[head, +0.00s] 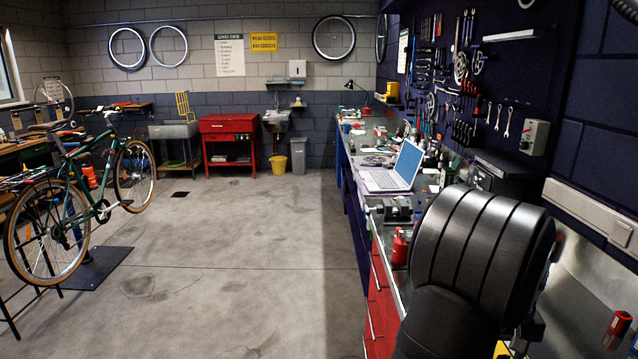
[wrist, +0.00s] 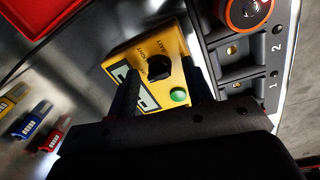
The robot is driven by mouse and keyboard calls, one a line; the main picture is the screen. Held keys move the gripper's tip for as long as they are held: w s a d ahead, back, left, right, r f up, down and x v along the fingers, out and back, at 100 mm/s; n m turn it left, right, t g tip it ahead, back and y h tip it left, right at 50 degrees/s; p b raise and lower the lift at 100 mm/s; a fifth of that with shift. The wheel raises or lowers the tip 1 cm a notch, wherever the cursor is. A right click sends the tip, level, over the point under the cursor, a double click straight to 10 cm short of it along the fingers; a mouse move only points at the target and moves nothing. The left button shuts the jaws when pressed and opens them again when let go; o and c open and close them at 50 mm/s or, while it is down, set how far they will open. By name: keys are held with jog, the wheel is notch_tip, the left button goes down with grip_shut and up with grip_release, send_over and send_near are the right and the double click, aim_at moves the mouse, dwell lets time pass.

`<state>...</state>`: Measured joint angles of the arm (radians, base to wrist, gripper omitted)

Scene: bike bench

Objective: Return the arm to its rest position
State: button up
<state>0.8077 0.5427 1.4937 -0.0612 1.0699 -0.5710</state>
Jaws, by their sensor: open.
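My gripper (wrist: 159,72) shows in the wrist view with its two dark fingers apart. Between and beyond the fingers is a yellow box (wrist: 118,62) with a black knob, a green button and a display. Nothing is seen clamped in the fingers; whether they touch the box I cannot tell.
In the wrist view, a grey tray (wrist: 236,52) with numbered slots and an orange-rimmed round part (wrist: 246,12) lie right of the box. Yellow, blue and red items lie left. In the head view, a laptop (head: 394,170) and vise (head: 393,209) stand on the bench; the floor is open.

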jog(key=shift+f, duration=0.2)
notch_tip(320, 180, up, 17)
jog(key=a, duration=0.1)
jog(key=f, duration=1.1)
jog(key=d+f, duration=0.1)
jog(key=f, duration=0.5)
jog(key=shift+f, duration=0.15)
jog(key=shift+m, duration=1.6)
jog(key=m, duration=0.5)
jog(key=shift+w+r+m, duration=0.1)
jog(key=shift+r+m, duration=0.1)
jog(key=shift+m, duration=0.1)
jog(key=m, duration=0.4)
jog(key=shift+g+y, duration=0.3)
jog(key=m, duration=0.4)
jog(key=shift+d, duration=0.1)
